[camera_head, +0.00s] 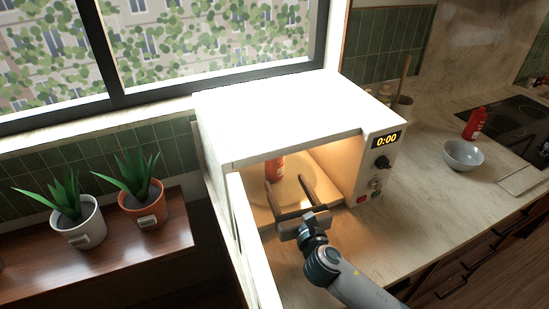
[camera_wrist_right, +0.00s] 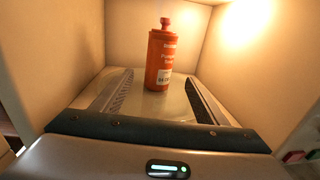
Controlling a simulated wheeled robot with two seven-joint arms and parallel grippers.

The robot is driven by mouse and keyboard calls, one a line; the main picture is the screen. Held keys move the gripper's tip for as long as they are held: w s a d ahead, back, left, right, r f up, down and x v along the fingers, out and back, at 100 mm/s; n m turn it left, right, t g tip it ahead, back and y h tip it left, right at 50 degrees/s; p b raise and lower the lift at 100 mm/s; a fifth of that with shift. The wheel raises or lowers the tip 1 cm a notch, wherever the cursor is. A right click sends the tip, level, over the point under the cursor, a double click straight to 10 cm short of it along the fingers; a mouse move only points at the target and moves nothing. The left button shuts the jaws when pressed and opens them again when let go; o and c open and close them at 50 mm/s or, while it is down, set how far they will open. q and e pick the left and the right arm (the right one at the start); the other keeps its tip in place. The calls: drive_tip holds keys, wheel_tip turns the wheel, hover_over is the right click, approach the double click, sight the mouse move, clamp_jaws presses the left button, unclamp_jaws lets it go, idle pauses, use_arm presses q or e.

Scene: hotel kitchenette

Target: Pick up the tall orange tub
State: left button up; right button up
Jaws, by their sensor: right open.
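The tall orange tub (camera_head: 275,166) stands upright inside the lit, open microwave (camera_head: 285,110). In the right wrist view, the tub (camera_wrist_right: 161,62) has a knobbed lid and a white label patch, and its body is in clear sight. My right gripper (camera_head: 286,185) reaches in through the microwave's opening. It is open and empty, and in the wrist view its fingers (camera_wrist_right: 157,82) lie left and right of the tub's base. I cannot tell whether the tub is just beyond the fingertips or slightly between them. My left gripper is not in view.
The microwave's walls and ceiling closely surround the gripper; its open door (camera_head: 252,245) is on the left. To the right are a grey bowl (camera_head: 462,155), a red bottle (camera_head: 475,124) and a hob (camera_head: 510,128). Potted plants (camera_head: 78,225) stand on a wooden shelf at left.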

sight(278, 168)
drive_tip(key=p+x, duration=0.1)
drive_tip(key=x, duration=0.4)
drive_tip(key=shift+w+a, duration=0.1)
drive_tip(key=shift+w, duration=0.25)
drive_tip(key=shift+w+a+r+p, duration=0.2)
drive_tip(key=shift+w+p, duration=0.1)
drive_tip(key=shift+w, duration=0.25)
drive_tip(key=x, duration=0.3)
drive_tip(key=shift+s+p, duration=0.1)
drive_tip(key=shift+p, duration=0.3)
drive_tip(key=shift+w+a+f, duration=0.2)
drive_tip(key=shift+w, duration=0.35)
drive_tip(key=shift+r, duration=0.1)
drive_tip(key=c, duration=1.4)
